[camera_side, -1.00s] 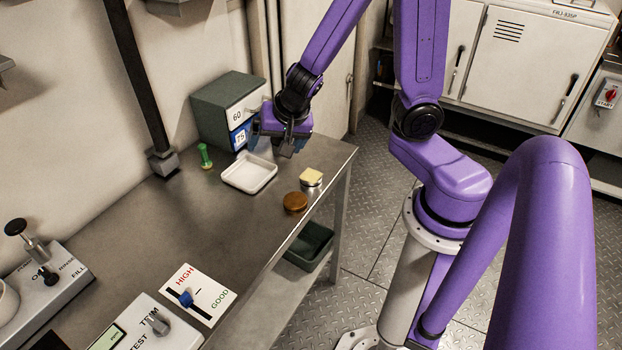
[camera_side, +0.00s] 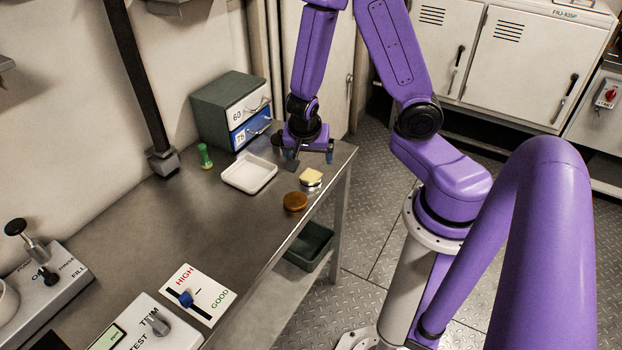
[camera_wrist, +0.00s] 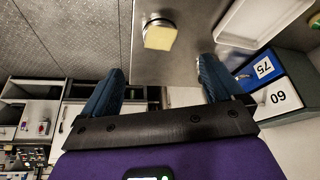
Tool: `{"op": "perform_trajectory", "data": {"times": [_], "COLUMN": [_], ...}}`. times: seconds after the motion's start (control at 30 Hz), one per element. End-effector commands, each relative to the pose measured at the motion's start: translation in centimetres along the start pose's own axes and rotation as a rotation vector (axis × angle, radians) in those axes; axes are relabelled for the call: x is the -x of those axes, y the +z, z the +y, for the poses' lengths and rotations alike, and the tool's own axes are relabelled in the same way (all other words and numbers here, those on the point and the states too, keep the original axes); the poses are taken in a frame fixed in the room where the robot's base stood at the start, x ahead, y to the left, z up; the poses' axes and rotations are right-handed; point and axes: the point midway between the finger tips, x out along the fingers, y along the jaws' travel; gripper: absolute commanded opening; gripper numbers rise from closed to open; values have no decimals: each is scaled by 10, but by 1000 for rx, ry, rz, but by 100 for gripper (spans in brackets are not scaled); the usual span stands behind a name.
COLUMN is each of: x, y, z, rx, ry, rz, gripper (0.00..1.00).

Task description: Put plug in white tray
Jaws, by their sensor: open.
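The white tray (camera_side: 249,173) lies empty on the steel bench; its edge also shows at the top right of the wrist view (camera_wrist: 262,30). No thing is clearly marked as the plug. Candidates are a pale yellow square-topped piece with a metal base (camera_side: 311,178), a round brown disc (camera_side: 295,202) and a small green upright piece (camera_side: 205,156). My gripper (camera_side: 310,158) is open and empty, above the bench's far end, behind the yellow piece and right of the tray. In the wrist view the yellow piece (camera_wrist: 160,36) lies beyond and between the open fingers (camera_wrist: 161,68), apart from them.
A grey-green drawer cabinet (camera_side: 230,110) stands behind the tray, with a blue drawer. A dark post (camera_side: 140,80) rises from the bench's back. Control panels and a HIGH/GOOD slider card (camera_side: 200,295) sit at the near end. A dark bin (camera_side: 308,246) is below the bench edge.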

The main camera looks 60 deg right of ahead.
Motion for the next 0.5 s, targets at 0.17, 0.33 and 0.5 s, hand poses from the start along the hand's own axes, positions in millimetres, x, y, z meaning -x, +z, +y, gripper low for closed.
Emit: {"op": "perform_trajectory", "data": {"times": [0.17, 0.33, 0.5], "x": [-16, -27, -39], "y": [1, 0, 1], "z": [1, 1, 1], "rx": [2, 2, 3], "ry": [4, 4, 5], "rz": [-3, -1, -5], "gripper": [94, 94, 94]}}
